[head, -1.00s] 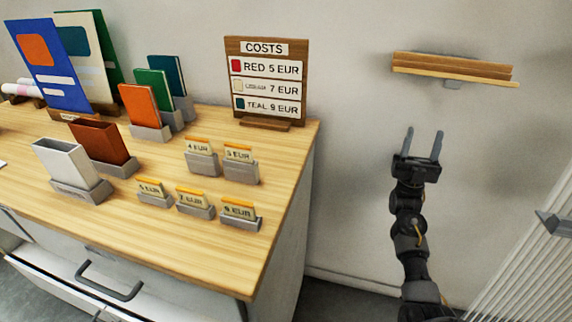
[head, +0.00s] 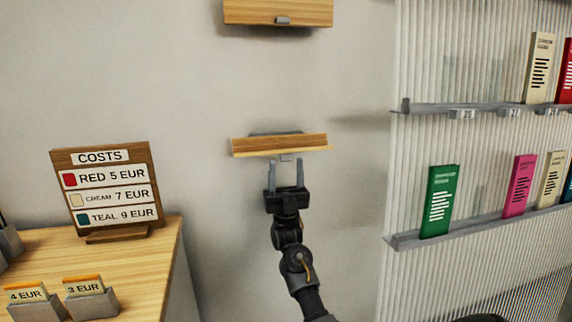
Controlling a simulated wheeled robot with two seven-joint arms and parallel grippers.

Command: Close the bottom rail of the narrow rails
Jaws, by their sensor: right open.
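The lower narrow wooden rail (head: 280,146) is on the wall in the middle of the head view. It shows as a shallow ledge with a thin front edge, and a small grey tab (head: 286,157) is under its middle. My right gripper (head: 286,168) is open and empty, pointing up just below this rail. Its two fingertips stand on either side of the tab in the picture; I cannot tell whether they touch it. An upper wooden rail (head: 278,10) is at the top edge, partly cut off, with a grey tab at its lower edge. My left gripper is not in view.
A wooden table (head: 150,270) with a costs sign (head: 107,185) and small price cards is at the left. A ribbed panel at the right carries grey shelves (head: 470,228) with coloured cards. The wall around the lower rail is clear.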

